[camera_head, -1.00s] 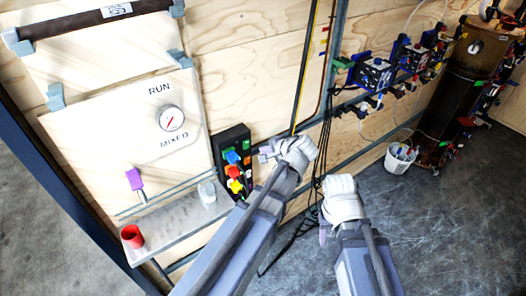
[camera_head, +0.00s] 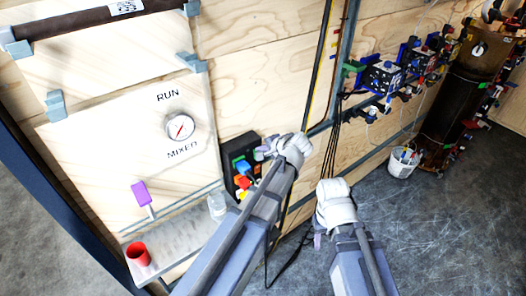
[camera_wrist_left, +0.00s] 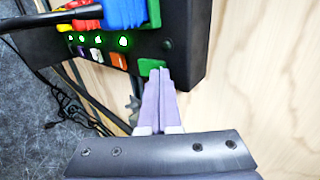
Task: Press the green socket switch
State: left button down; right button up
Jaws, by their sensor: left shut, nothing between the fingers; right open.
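The black socket box (camera_head: 228,152) is on the plywood wall, with coloured plugs and switches. In the left wrist view, the green switch (camera_wrist_left: 151,66) is at the end of a row of coloured switches on the box (camera_wrist_left: 190,45). My left gripper (camera_head: 260,150) is shut and empty at the box's right edge. In the wrist view its purple fingertips (camera_wrist_left: 158,74) overlap the lower edge of the green switch; I cannot tell whether they touch it. My right gripper (camera_head: 317,238) is open and empty, low and away from the wall.
Black cables (camera_head: 330,150) hang right of my left gripper. A white bucket (camera_head: 402,163) stands on the floor at the right.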

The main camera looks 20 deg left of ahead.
pick_arm(q)
jog(key=shift+r, duration=0.15)
pick_arm(e)
jog(key=shift+r, duration=0.15)
pick_arm(q)
jog(key=shift+d+r+p, duration=0.1)
jog(key=shift+r+p, duration=0.55)
jog(key=shift+p, duration=0.15)
pick_arm(e)
jog(key=shift+r, duration=0.65)
pick_arm(q)
jog(key=shift+s, duration=0.1)
